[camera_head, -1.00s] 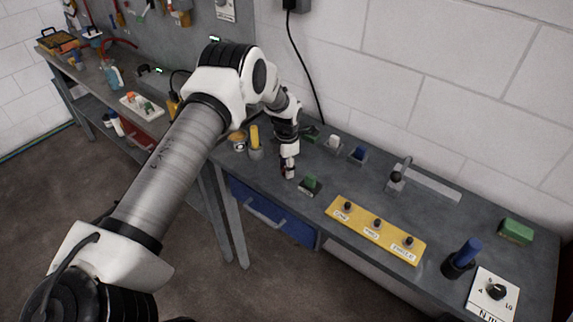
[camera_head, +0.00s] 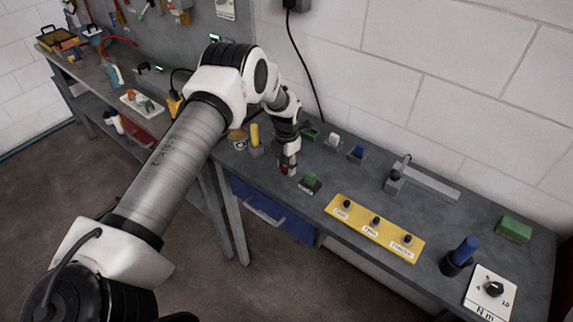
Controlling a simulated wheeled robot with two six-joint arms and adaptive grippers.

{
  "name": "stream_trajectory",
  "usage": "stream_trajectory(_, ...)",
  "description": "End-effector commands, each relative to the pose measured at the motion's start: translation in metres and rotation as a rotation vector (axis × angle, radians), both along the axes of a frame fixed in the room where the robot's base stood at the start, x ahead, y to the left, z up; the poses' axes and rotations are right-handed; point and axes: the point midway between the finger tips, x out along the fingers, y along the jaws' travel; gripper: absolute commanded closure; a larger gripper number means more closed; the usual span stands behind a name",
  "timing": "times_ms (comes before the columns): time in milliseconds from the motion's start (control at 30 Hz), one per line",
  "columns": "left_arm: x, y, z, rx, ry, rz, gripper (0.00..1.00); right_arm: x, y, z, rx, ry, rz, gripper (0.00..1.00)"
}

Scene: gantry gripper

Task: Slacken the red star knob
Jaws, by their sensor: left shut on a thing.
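My left gripper (camera_head: 287,166) points down at the bench top, left of the small green-topped block. It is shut on a small red thing (camera_head: 284,170), which I take to be the red star knob. Only a sliver of red shows between and below the fingers; the knob's shape and what it sits on are mostly hidden. My right gripper is not in view.
A green-topped block (camera_head: 310,183) stands close right of the gripper, and a yellow cylinder (camera_head: 255,138) in a holder behind left. A yellow panel with black knobs (camera_head: 376,229), a grey bracket (camera_head: 394,184) and a blue-handled cylinder (camera_head: 463,254) stand further right.

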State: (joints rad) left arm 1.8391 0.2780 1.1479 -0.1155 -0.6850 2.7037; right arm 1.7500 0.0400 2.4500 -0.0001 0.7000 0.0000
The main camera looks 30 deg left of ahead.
Motion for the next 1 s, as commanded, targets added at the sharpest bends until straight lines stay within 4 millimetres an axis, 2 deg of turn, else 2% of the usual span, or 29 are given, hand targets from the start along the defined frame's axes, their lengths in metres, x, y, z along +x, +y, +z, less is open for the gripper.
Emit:
stream_trajectory(33,-0.001,0.000,-0.001,-0.001,0.003,0.001,0.95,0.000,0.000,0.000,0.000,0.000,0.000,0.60)
stream_trajectory(67,-0.001,0.000,-0.001,-0.001,0.003,0.001,0.54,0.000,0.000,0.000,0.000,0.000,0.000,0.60)
stream_trajectory(100,-0.001,0.000,-0.001,-0.001,0.003,0.001,0.40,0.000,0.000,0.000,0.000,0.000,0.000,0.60)
stream_trajectory(133,-0.001,0.000,-0.001,-0.001,0.002,0.001,0.36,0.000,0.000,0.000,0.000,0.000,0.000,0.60)
stream_trajectory(433,0.000,0.000,0.001,0.000,0.000,0.000,0.36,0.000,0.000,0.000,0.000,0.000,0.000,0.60)
stream_trajectory(533,0.001,0.000,0.011,0.000,-0.001,0.000,0.36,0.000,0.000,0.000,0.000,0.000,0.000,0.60)
stream_trajectory(667,0.001,0.000,0.038,-0.001,-0.004,0.000,0.36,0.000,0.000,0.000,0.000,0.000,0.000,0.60)
stream_trajectory(900,0.001,0.000,0.098,0.000,-0.001,-0.001,0.36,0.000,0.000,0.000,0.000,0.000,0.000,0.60)
stream_trajectory(1000,0.000,0.000,0.112,-0.001,0.000,-0.001,0.36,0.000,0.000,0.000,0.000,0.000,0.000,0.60)
